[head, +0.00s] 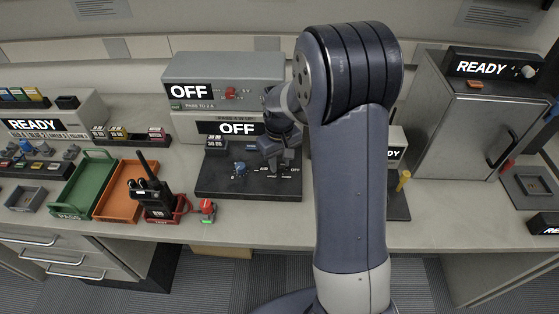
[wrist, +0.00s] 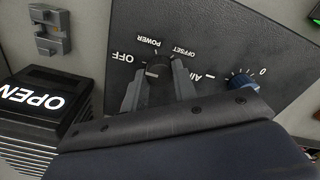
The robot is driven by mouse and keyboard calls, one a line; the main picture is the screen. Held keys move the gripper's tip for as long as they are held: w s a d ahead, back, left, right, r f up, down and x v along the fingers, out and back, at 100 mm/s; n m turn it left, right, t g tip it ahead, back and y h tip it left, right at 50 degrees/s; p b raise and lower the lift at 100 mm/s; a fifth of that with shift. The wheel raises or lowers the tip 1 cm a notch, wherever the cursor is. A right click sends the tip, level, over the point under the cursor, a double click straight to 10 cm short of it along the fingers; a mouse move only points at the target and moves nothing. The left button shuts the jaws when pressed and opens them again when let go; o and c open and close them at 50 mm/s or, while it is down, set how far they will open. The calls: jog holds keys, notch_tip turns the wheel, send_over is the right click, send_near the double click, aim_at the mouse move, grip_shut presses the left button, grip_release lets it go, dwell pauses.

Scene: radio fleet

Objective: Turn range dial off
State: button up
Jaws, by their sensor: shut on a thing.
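A black dial (wrist: 158,70) sits on the dark control panel (wrist: 222,35), with the labels OFF, POWER OFFSET and Air around it. A pale mark shows on the dial; exactly where it points is hard to tell. My gripper (wrist: 160,88) has one finger on each side of this dial and is shut on it. In the head view my gripper (head: 273,165) reaches down to the panel (head: 220,186), and the dial is hidden behind it. A blue knob (wrist: 243,80) stands apart from my fingers and also shows in the head view (head: 239,168).
Two displays above the panel read OFF (head: 188,91) (head: 237,128). A black box reading OPEN (wrist: 30,98) is beside my gripper. A radio (head: 151,190), a green tray (head: 70,192) and an orange tray (head: 108,207) stand left of the panel.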

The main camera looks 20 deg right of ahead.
aim_at(279, 164)
dwell(0.3)
jog(key=o, duration=1)
jog(key=shift+r, duration=0.1)
notch_tip(279, 164, up, 11)
jog(key=shift+f, duration=0.2)
notch_tip(279, 164, down, 11)
jog(key=shift+r, duration=0.1)
dwell(0.7)
